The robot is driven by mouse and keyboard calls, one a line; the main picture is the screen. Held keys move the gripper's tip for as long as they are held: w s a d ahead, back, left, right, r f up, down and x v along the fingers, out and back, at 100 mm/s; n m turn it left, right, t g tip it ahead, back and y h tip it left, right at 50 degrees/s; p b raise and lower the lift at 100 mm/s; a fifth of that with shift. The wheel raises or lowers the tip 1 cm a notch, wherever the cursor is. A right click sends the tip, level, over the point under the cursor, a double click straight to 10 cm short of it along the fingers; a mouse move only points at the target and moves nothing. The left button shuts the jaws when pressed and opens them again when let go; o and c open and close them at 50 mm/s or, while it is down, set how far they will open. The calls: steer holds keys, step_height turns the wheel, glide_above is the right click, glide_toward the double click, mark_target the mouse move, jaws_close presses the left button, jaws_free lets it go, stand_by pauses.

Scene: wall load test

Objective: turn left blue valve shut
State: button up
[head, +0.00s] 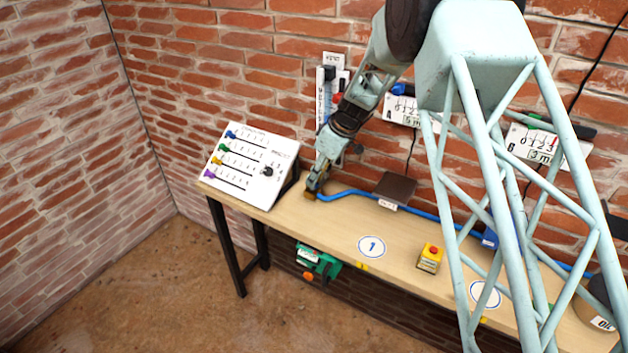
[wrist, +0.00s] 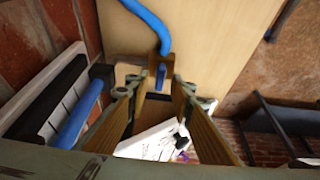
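The left valve shows in the wrist view as a brownish body (wrist: 165,61) at the end of a blue hose (wrist: 150,24), with a small blue handle (wrist: 161,76) on it. My gripper (wrist: 161,84) has its two fingers apart, one on each side of the handle, with a visible gap on both sides; touching cannot be told. In the head view my gripper (head: 312,187) is low at the left part of the table (head: 335,222), at the hose's left end. The brownish valve body (head: 310,196) shows just below it, and the handle is hidden there.
A white sloped panel (head: 250,165) with coloured sliders stands close left of my gripper. A blue-and-white wall gauge (head: 326,92) is behind my arm. A dark plate (head: 395,186), yellow box with red button (head: 430,257) and another blue part (head: 490,239) are to the right.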

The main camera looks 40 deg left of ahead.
steer(key=shift+a+f, duration=0.3)
steer(key=shift+f, duration=0.35)
jaws_close()
steer(key=shift+s, duration=0.1)
